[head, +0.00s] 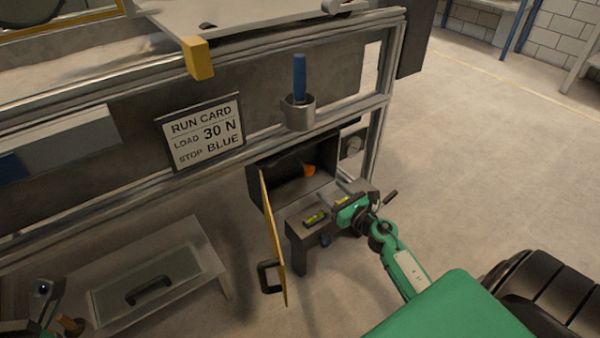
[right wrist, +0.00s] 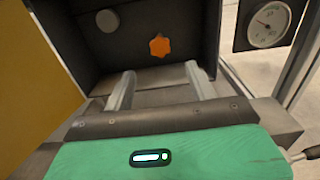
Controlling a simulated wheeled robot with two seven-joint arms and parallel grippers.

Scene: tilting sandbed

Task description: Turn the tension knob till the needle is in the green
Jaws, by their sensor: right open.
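An orange lobed knob (head: 309,170) sits on the back wall inside an open dark box (head: 262,183). It also shows in the right wrist view (right wrist: 159,46), centred beyond my fingers. A round gauge (head: 352,146) with a pale dial is to the right of the box opening. In the right wrist view its dial (right wrist: 268,25) shows a dark needle, but its colour zones are too small to read surely. My right gripper (head: 338,191) is open and empty in front of the box. Its two fingers (right wrist: 160,76) point at the knob, apart from it.
The yellow door (head: 272,235) with a black handle hangs open left of my right gripper. A dark ledge (head: 300,230) with a level vial is below the box. A run card (head: 201,132) reads 30 N, stop blue. A blue-handled tool (head: 299,78) stands in a metal cup.

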